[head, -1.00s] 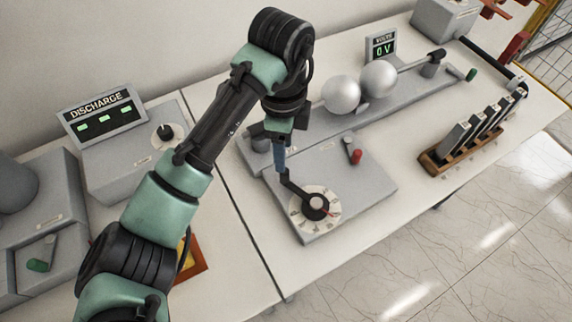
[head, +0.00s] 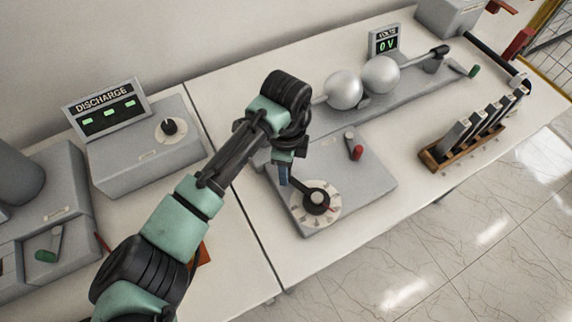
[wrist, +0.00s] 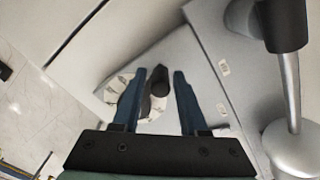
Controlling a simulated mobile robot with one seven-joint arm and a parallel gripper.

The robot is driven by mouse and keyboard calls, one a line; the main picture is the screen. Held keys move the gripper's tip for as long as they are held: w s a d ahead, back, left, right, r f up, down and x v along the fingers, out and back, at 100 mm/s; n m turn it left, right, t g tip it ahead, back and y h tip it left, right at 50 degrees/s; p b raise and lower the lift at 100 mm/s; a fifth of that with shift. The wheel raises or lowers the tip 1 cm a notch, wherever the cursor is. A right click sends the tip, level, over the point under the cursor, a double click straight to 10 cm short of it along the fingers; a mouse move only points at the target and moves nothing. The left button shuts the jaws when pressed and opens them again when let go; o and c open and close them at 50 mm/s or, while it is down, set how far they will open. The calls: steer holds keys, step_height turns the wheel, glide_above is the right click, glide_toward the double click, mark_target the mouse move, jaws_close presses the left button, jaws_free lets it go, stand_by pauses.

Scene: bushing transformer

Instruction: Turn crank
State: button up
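A black crank arm (head: 305,191) is mounted on a round white dial (head: 328,213) on a grey panel, and points to the upper left in the head view. My gripper (head: 284,178) is at the crank's outer end, pointing down. In the wrist view the two blue fingers of my gripper (wrist: 160,76) are apart, with the crank's black knob (wrist: 160,82) between them and gaps visible on both sides. Part of the dial (wrist: 118,88) shows beside the left finger. Whether either finger touches the crank is not clear.
A red-handled lever (head: 356,152) is on the same panel. Behind are two metal spheres (head: 343,90) and a volts display (head: 385,42) reading 0 V. A wooden rack (head: 436,161) stands to the right. A discharge box (head: 145,158) is on the left. The table front is clear.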

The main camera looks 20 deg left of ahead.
jaws_close()
stand_by(1.1)
